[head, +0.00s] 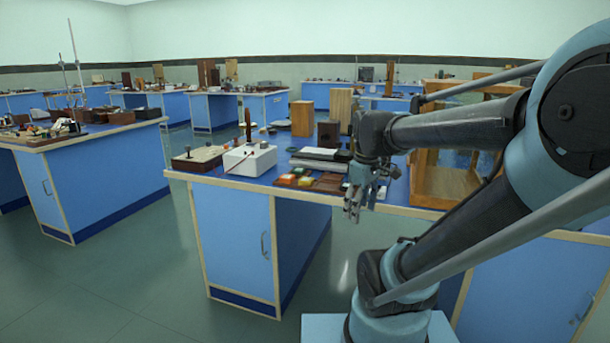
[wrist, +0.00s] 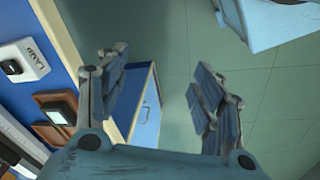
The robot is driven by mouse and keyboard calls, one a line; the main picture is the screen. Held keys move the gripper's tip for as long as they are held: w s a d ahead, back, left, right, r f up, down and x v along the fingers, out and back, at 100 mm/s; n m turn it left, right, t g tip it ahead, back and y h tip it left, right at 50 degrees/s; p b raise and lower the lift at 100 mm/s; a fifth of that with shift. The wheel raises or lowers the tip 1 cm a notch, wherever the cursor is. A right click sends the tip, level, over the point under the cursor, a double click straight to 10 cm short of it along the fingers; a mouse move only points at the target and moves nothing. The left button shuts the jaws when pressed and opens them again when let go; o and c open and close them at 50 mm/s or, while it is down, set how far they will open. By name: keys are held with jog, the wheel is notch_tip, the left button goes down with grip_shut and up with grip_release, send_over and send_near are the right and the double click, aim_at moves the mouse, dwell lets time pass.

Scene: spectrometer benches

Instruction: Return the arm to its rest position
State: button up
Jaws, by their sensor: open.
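My gripper (head: 353,207) hangs pointing down in the head view, in front of the near edge of the closest blue bench (head: 232,222). In the wrist view the two fingers of my gripper (wrist: 158,95) are spread apart with nothing between them. The green floor (wrist: 185,50) and a blue bench front (wrist: 147,108) show beyond the fingers. My arm reaches in from the right of the head view, bent at the elbow, with its base at the lower right.
The closest bench carries a white box (head: 250,160), wooden blocks (head: 302,118), small coloured items (head: 290,180) and a wood-framed case (head: 440,180) close behind my arm. Open floor (head: 120,265) lies at the left.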

jog(key=s+d+f+m, duration=0.3)
jog(key=s+f+m, duration=0.5)
jog(key=f+m, duration=0.1)
jog(key=shift+s+f+t, duration=0.15)
jog(key=shift+f+t, duration=0.05)
jog(key=shift+t, duration=0.1)
dwell(0.4)
